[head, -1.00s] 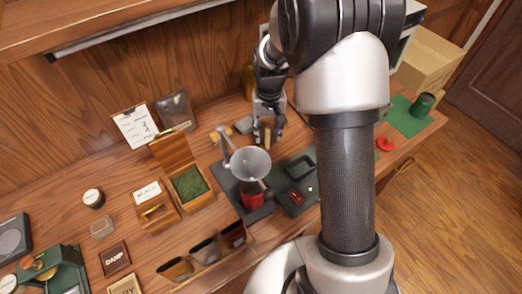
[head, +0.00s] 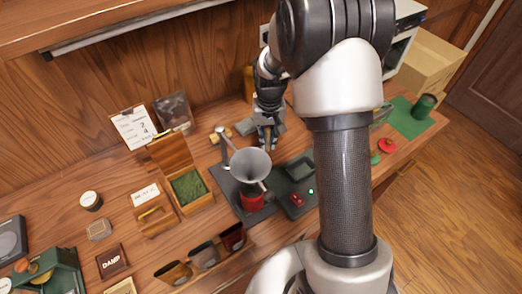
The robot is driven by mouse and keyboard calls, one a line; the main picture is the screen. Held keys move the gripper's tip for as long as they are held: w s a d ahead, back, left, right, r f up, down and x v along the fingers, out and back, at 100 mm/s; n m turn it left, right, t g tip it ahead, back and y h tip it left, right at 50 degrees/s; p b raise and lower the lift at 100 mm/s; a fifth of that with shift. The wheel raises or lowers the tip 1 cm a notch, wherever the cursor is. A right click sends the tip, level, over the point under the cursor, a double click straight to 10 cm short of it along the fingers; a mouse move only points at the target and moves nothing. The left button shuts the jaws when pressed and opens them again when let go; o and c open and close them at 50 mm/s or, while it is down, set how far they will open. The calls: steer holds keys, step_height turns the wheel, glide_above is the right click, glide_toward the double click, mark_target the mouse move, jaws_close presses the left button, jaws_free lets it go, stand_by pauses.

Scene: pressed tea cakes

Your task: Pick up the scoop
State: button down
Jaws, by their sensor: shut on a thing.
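My gripper (head: 268,143) is above the dark work mat, just behind and right of the grey funnel (head: 250,165). Its fingers are shut on a slim brass-coloured piece (head: 266,134), which looks like the scoop's handle. I cannot make out the scoop's bowl, and most of the held thing is hidden by the fingers.
The funnel stands on a dark mat (head: 228,186) above a red cup (head: 252,203). A wooden box of green tea (head: 187,186) is open at left. Several tilted cups sit at the front. A green mat (head: 408,117) lies at right. My arm hides part of the table.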

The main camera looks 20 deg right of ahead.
stand_by(0.4)
step_height(320, 180, up, 20)
steer(key=p, duration=0.5)
steer(key=shift+p, duration=0.35)
steer(key=shift+a, duration=0.1)
